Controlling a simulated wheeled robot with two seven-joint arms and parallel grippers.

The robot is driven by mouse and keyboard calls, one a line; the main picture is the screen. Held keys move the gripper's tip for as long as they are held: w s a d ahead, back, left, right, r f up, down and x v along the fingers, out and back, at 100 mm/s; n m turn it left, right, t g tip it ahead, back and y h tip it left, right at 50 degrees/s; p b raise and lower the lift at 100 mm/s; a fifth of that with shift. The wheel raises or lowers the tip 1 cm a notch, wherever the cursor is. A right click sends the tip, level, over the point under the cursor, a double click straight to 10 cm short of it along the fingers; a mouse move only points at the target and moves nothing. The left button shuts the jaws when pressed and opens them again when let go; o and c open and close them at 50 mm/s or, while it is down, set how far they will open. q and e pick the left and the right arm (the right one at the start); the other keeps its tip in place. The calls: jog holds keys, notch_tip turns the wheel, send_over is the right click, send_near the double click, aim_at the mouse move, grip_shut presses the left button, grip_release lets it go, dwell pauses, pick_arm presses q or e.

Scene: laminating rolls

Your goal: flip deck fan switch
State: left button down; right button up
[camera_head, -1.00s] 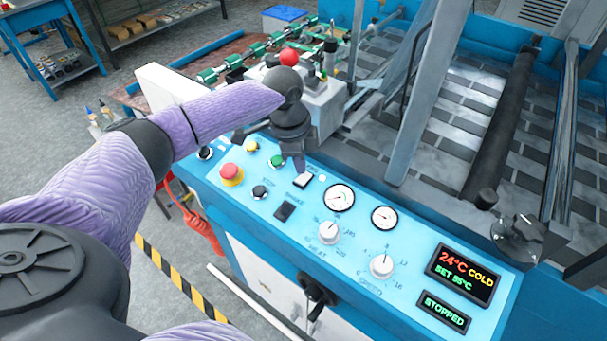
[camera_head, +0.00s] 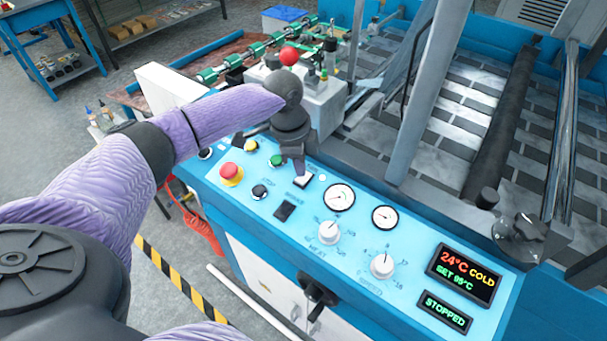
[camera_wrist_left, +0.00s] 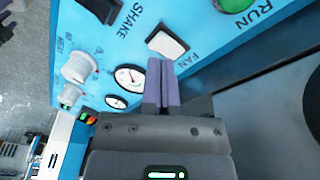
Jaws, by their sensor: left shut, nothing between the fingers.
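The fan switch (camera_head: 304,181) is a small white rocker on the blue control panel. It also shows in the left wrist view (camera_wrist_left: 168,41), beside the printed word FAN. My left gripper (camera_head: 299,172) points down at the panel, its purple fingers shut and empty. In the left wrist view the fingertips (camera_wrist_left: 162,64) lie just short of the switch's near edge. I cannot tell whether they touch it. In the head view the fingers partly cover the switch's upper side. My right gripper is not in view.
A black SHAKE switch (camera_head: 285,211), a black button (camera_head: 260,192), a red emergency button (camera_head: 231,173) and a green RUN button (camera_head: 277,160) sit close by. Two gauges (camera_head: 339,197) and two knobs (camera_head: 329,232) lie to the right. The display (camera_head: 465,274) reads 24°C COLD.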

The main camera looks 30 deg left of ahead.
aim_at(300, 179)
pick_arm(q)
jog(key=shift+f+b, duration=0.45)
jog(key=shift+f, duration=0.55)
dwell(0.3)
notch_tip(300, 179, up, 7)
jog(key=p, duration=0.8)
jog(key=shift+r, duration=0.2)
jog(key=shift+f, duration=0.2)
